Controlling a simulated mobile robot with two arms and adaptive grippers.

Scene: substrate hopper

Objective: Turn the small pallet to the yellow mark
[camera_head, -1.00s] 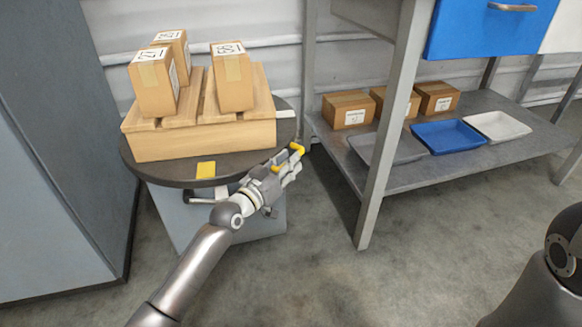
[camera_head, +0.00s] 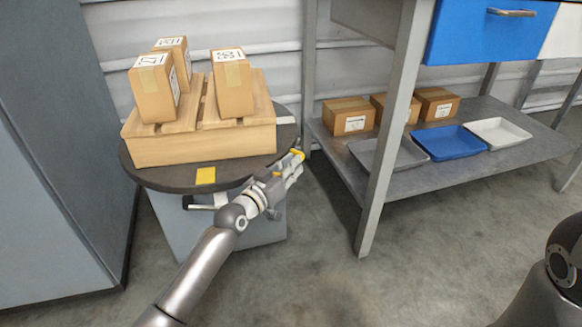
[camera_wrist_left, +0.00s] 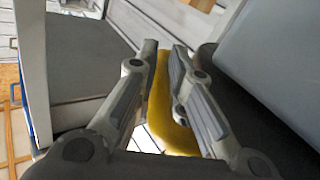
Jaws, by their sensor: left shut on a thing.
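The small pallet (camera_head: 200,147) is light wood and lies on a dark round turntable (camera_head: 165,180), with three cardboard boxes on it. The yellow mark (camera_head: 205,175) is a small square on the turntable's front rim, in front of the pallet. My left gripper (camera_head: 292,163) is at the turntable's right front edge, shut on a yellow handle (camera_head: 297,153). In the left wrist view the yellow handle (camera_wrist_left: 158,95) runs between the two fingers (camera_wrist_left: 160,85). The fingers hide part of the handle and where it joins the turntable. My right gripper is out of view.
A grey shelf unit (camera_head: 376,180) stands to the right; its front leg is near my left gripper. Its lower shelf holds several boxes and trays. A grey cabinet (camera_head: 60,160) stands close on the left. The floor (camera_head: 420,265) in front is clear.

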